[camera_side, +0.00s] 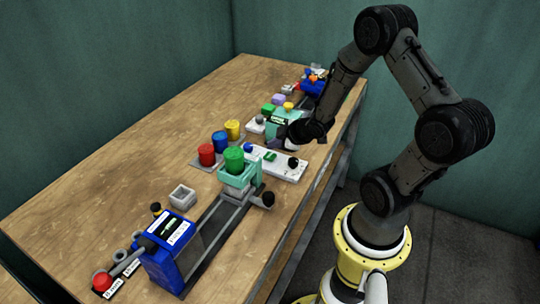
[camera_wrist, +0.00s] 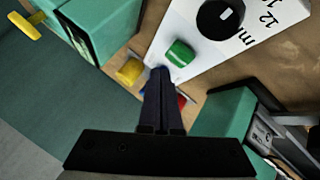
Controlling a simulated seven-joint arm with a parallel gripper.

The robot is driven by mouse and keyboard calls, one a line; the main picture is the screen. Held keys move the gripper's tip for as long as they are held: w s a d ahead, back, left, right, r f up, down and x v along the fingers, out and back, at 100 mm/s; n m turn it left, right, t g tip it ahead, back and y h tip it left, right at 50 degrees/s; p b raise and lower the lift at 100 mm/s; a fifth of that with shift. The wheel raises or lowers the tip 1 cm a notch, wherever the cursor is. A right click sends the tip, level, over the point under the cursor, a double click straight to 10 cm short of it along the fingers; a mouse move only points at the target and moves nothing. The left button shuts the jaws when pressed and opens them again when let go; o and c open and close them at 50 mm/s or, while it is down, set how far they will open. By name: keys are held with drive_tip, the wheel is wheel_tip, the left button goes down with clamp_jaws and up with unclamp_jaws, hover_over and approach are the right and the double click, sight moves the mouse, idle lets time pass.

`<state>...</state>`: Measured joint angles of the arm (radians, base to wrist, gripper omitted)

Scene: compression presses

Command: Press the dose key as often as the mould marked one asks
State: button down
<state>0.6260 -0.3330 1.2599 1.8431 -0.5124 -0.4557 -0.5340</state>
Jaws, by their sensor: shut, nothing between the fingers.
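A white panel (camera_side: 285,168) carries a green key (camera_side: 270,156) and a black knob (camera_side: 293,163). The wrist view shows the panel (camera_wrist: 190,45), green key (camera_wrist: 180,54) and black knob (camera_wrist: 220,17), with partial lettering "ml" and "12". Contact cannot be told. In the side view a blue spot (camera_side: 249,148) shows at that end. Which key is the dose key is not readable. A grey mould block (camera_side: 183,196) stands by the blue press; no number is readable.
Red (camera_side: 207,155), blue (camera_side: 220,141) and yellow (camera_side: 232,130) cylinders stand behind the panel. A green cylinder (camera_side: 234,160) sits on a teal holder (camera_side: 240,177). The table's left side is clear.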

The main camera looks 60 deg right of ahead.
sight(274, 156)
drive_tip(key=shift+r, duration=2.05)
drive_tip(key=shift+s+a, duration=0.1)
idle(0.9)
drive_tip(key=shift+r, duration=0.25)
wheel_tip(274, 156, up, 3)
drive_tip(key=shift+r, duration=0.2)
drive_tip(key=shift+f, duration=0.1)
drive_tip(key=shift+f, duration=4.3)
